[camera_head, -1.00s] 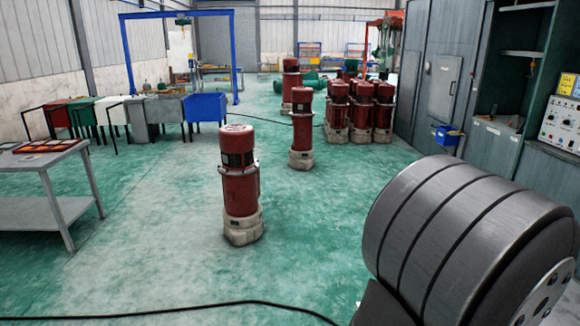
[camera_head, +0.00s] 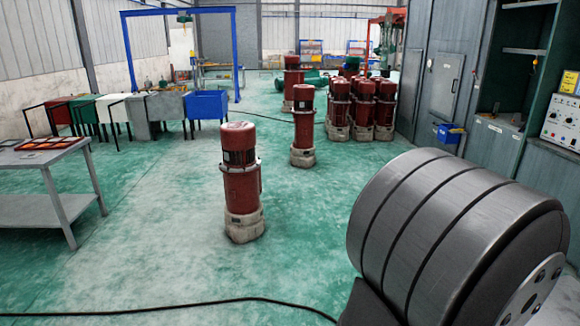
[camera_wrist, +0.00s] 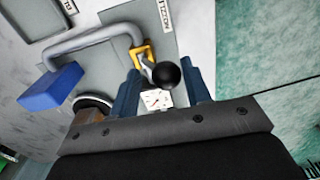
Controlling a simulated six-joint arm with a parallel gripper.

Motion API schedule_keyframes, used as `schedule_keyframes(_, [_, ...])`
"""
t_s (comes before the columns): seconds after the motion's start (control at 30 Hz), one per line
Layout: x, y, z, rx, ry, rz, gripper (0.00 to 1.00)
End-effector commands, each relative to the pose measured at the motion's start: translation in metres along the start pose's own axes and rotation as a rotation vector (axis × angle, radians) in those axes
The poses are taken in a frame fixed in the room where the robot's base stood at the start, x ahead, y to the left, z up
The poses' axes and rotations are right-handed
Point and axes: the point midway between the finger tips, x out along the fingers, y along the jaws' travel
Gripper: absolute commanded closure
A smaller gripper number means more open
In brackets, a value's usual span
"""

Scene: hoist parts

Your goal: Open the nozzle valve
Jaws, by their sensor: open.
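In the wrist view, the nozzle valve shows as a yellow fitting (camera_wrist: 143,54) with a short lever ending in a black ball knob (camera_wrist: 166,75). It sits at the end of a bent grey pipe (camera_wrist: 95,40), on a grey panel (camera_wrist: 112,66). A partly cut-off nozzle label (camera_wrist: 165,14) is beside it. My gripper (camera_wrist: 163,72) is open, its two blue fingers on either side of the knob in the picture. I cannot tell whether they touch it or how deep it sits between them. The head view does not show the gripper or the valve.
A blue block-like part (camera_wrist: 51,88) and a round dark part (camera_wrist: 93,104) are left of the fingers in the wrist view. In the head view, a red motor unit (camera_head: 241,180) stands on open green floor, with a grey table (camera_head: 45,165) at left and cabinets (camera_head: 440,85) at right.

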Motion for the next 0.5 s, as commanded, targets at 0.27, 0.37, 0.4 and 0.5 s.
schedule_keyframes(0.27, [-0.023, 0.002, 0.000, 0.000, 0.001, 0.003, 0.56])
schedule_keyframes(0.37, [-0.031, 0.002, 0.000, 0.000, 0.001, 0.004, 0.56])
schedule_keyframes(0.4, [-0.034, 0.002, 0.000, 0.000, 0.001, 0.003, 0.56])
schedule_keyframes(0.5, [-0.042, 0.003, 0.000, 0.000, 0.001, 0.004, 0.56])
